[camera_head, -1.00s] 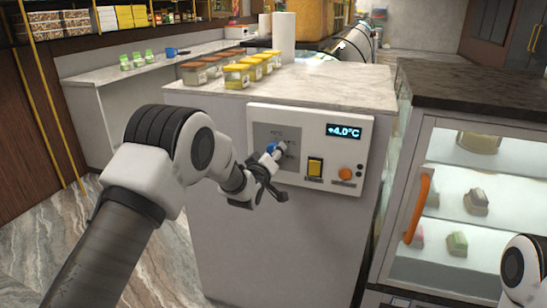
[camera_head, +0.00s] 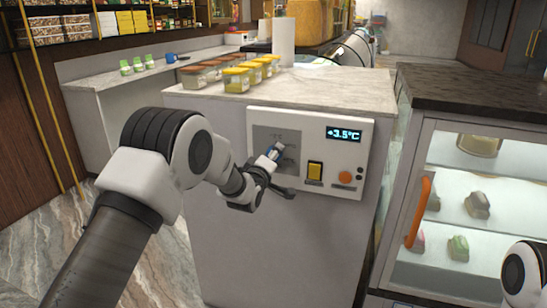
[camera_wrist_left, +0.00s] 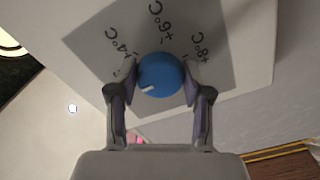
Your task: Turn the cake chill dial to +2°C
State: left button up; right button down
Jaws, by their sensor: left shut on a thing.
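The blue cake chill dial (camera_wrist_left: 160,75) sits on a grey plate (camera_wrist_left: 215,40) between my left gripper's two fingers (camera_wrist_left: 160,80) in the left wrist view. The fingers press on its sides. Its white pointer mark is at the lower left of the knob, beyond the "+4°C" label; "+6°C" and "+8°C" also show. In the head view my left gripper (camera_head: 276,158) covers most of the dial on the white control panel (camera_head: 300,122). The display (camera_head: 344,134) reads +3.5°C. My right gripper is out of view.
A yellow switch (camera_head: 315,169) and an orange knob (camera_head: 345,177) are on the panel, right of the dial. Jars (camera_head: 236,80) stand on the countertop (camera_head: 340,88) above. A glass display case (camera_head: 470,185) with an orange handle (camera_head: 418,210) stands to the right.

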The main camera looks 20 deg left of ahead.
pick_arm(q)
jog(key=o, duration=1.2)
jog(key=shift+c, duration=0.2)
jog(key=shift+s, duration=0.1)
jog(key=s, duration=1.1)
jog(key=shift+s+a, duration=0.25)
jog(key=shift+s, duration=0.15)
jog(key=shift+f, duration=0.15)
